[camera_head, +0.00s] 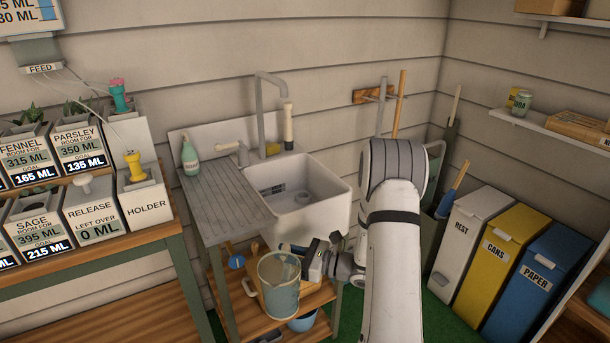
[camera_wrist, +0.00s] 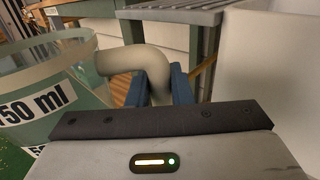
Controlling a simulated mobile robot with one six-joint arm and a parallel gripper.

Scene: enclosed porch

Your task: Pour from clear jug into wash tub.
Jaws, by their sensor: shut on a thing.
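The clear jug (camera_head: 279,293) is held upright in front of the wash stand, below the level of the tub's rim. In the wrist view the jug (camera_wrist: 45,85) is at the left, with dark measure marks on a white band. My gripper (camera_wrist: 157,88) is shut on its thick beige handle (camera_wrist: 125,60), which runs between the blue finger pads. In the head view my gripper (camera_head: 314,262) is at the jug's right side. The wash tub (camera_head: 325,220) is a white basin behind and above the jug. The liquid level in the jug is unclear.
A tap (camera_head: 270,85) rises behind the tub. A grey ribbed drainboard (camera_head: 222,200) with a green bottle (camera_head: 190,156) is to its left. A lower wooden shelf (camera_head: 325,292) is beneath. Planter shelves stand left; bins (camera_head: 467,235) stand right.

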